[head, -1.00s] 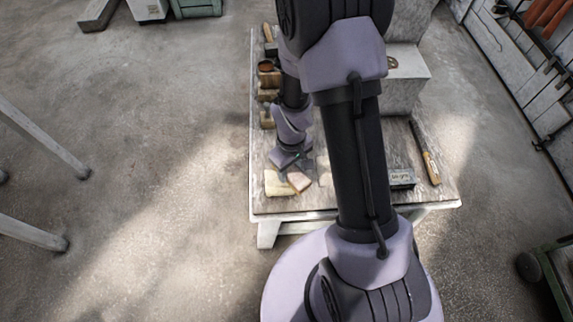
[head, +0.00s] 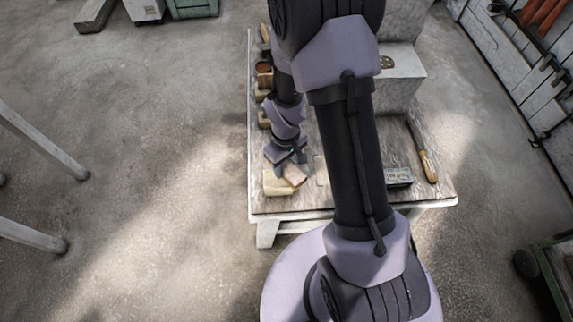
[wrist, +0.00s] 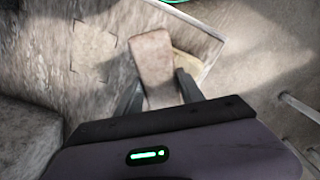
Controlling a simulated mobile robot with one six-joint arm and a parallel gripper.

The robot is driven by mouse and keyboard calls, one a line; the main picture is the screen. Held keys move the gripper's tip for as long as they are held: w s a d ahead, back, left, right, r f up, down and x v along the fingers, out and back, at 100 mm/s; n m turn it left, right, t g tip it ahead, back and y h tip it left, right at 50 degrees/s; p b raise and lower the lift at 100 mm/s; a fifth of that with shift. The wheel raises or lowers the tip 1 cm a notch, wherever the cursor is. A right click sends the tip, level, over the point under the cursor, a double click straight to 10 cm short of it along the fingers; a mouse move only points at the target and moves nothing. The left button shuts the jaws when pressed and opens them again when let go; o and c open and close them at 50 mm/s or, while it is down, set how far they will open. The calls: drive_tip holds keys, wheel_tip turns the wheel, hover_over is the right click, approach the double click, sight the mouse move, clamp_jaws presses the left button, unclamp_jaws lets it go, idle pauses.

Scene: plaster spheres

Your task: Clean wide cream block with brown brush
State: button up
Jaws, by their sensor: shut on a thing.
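The wide cream block (head: 272,187) lies near the front left corner of the table. My gripper (head: 290,162) points down beside and over it, shut on the brown brush (head: 295,177). The brush is a plain brown block in the head view, over the right part of the cream block. In the wrist view the brush (wrist: 152,62) stands out between my two fingers (wrist: 160,90), and part of the cream block (wrist: 192,70) shows at its right. The bristles are hidden, and I cannot tell whether brush and block touch.
The worn table (head: 325,207) also holds a pale stone block (head: 400,88), a wooden-handled tool (head: 428,165) and a small dark box (head: 399,177) at the right. Several brown items (head: 264,78) line its left edge. Open floor lies to the left.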

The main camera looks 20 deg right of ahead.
drive_tip(key=shift+f, duration=0.55)
idle(0.4)
drive_tip(key=shift+w+a, duration=0.2)
drive_tip(key=shift+w, duration=0.35)
drive_tip(key=shift+w+a, duration=0.15)
drive_tip(key=shift+w, duration=0.35)
drive_tip(key=shift+s+d+b, duration=0.15)
drive_tip(key=shift+s+d, duration=0.1)
drive_tip(key=shift+s, duration=0.45)
drive_tip(key=shift+s+d+b, duration=0.15)
drive_tip(key=shift+s+d, duration=0.05)
drive_tip(key=shift+s, duration=0.55)
drive_tip(key=shift+s+d+b, duration=0.15)
drive_tip(key=shift+s+d, duration=0.1)
drive_tip(key=shift+s, duration=0.45)
drive_tip(key=shift+w+a, duration=0.25)
drive_tip(key=shift+w, duration=0.45)
drive_tip(key=shift+w+a, duration=0.2)
drive_tip(key=shift+w, duration=0.55)
drive_tip(key=shift+w+a, duration=0.25)
drive_tip(key=shift+w, duration=0.45)
drive_tip(key=shift+s+d, duration=0.25)
drive_tip(key=shift+s, duration=0.45)
drive_tip(key=shift+s+d, duration=0.2)
drive_tip(key=shift+s, duration=0.5)
drive_tip(key=shift+s+d, duration=0.25)
drive_tip(key=shift+s, duration=0.45)
drive_tip(key=shift+r, duration=0.1)
